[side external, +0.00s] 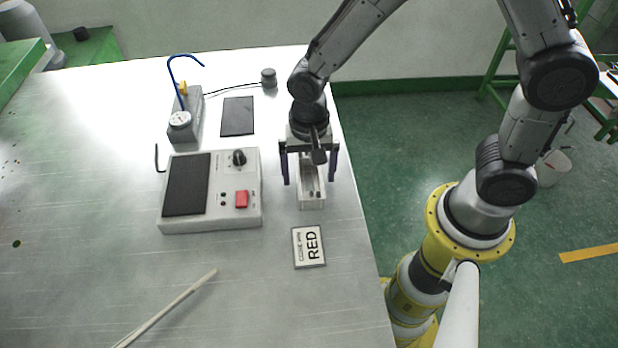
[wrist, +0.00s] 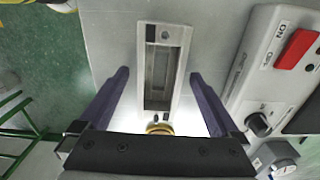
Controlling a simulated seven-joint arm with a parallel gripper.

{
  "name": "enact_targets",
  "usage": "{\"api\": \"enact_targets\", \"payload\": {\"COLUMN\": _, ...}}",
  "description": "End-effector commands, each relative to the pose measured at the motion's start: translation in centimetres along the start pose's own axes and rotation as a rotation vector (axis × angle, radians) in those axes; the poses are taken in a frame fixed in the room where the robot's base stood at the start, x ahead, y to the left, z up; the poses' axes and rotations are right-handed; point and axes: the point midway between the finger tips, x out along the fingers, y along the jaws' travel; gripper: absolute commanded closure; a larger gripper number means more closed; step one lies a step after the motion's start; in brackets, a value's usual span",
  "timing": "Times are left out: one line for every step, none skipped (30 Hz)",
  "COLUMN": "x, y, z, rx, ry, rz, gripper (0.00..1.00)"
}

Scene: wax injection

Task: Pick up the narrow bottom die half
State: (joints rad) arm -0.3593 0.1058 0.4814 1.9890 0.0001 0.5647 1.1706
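The narrow bottom die half is a long, pale grey block with a hollow channel. It lies on the table in the side external view (side external: 311,192), its far end hidden under my gripper. In the wrist view the die half (wrist: 163,62) sits between my two fingers, with a gap on each side. My gripper (side external: 313,182) is open, with its dark blue fingers straddling the block; it also shows in the wrist view (wrist: 158,78). I see no contact between the fingers and the die half.
A control box (side external: 222,220) with a dark pad, knob and red switch stands left of the die half. A gauge unit (side external: 186,125) and dark plate (side external: 237,116) are behind. The table's right edge is close.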

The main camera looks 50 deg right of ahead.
Motion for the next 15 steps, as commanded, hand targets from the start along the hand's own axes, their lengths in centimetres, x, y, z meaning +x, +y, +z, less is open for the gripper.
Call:
{"api": "enact_targets", "payload": {"x": 0.0, "y": 0.01, "z": 0.0, "rx": 0.0, "ry": 0.0, "rz": 0.0, "gripper": 0.13}}
{"api": "enact_targets", "payload": {"x": 0.0, "y": 0.01, "z": 0.0, "rx": 0.0, "ry": 0.0, "rz": 0.0, "gripper": 0.18}}
{"api": "enact_targets", "payload": {"x": 0.0, "y": 0.01, "z": 0.0, "rx": 0.0, "ry": 0.0, "rz": 0.0, "gripper": 0.25}}
{"api": "enact_targets", "payload": {"x": 0.0, "y": 0.01, "z": 0.01, "rx": 0.0, "ry": 0.0, "rz": 0.0, "gripper": 0.31}}
{"api": "enact_targets", "payload": {"x": 0.0, "y": 0.01, "z": 0.01, "rx": 0.0, "ry": 0.0, "rz": 0.0, "gripper": 0.36}}
{"api": "enact_targets", "payload": {"x": 0.0, "y": 0.02, "z": 0.01, "rx": 0.0, "ry": 0.0, "rz": 0.001, "gripper": 0.43}}
{"api": "enact_targets", "payload": {"x": 0.0, "y": 0.01, "z": 0.01, "rx": 0.0, "ry": 0.0, "rz": 0.001, "gripper": 0.49}}
{"api": "enact_targets", "payload": {"x": 0.0, "y": 0.01, "z": 0.01, "rx": 0.0, "ry": 0.0, "rz": 0.001, "gripper": 0.54}}
{"api": "enact_targets", "payload": {"x": 0.0, "y": 0.02, "z": 0.01, "rx": 0.0, "ry": 0.0, "rz": 0.001, "gripper": 0.61}}
{"api": "enact_targets", "payload": {"x": 0.0, "y": 0.02, "z": 0.01, "rx": 0.0, "ry": 0.0, "rz": 0.001, "gripper": 0.67}}
{"api": "enact_targets", "payload": {"x": 0.0, "y": 0.02, "z": 0.01, "rx": 0.0, "ry": 0.0, "rz": 0.001, "gripper": 0.72}}
{"api": "enact_targets", "payload": {"x": 0.0, "y": 0.02, "z": 0.01, "rx": 0.0, "ry": 0.0, "rz": 0.0, "gripper": 0.79}}
{"api": "enact_targets", "payload": {"x": 0.0, "y": 0.01, "z": 0.01, "rx": 0.0, "ry": 0.0, "rz": 0.0, "gripper": 0.85}}
{"api": "enact_targets", "payload": {"x": 0.0, "y": 0.01, "z": 0.01, "rx": 0.0, "ry": 0.0, "rz": 0.0, "gripper": 0.9}}
{"api": "enact_targets", "payload": {"x": 0.0, "y": 0.01, "z": 0.01, "rx": 0.0, "ry": 0.0, "rz": 0.0, "gripper": 0.97}}
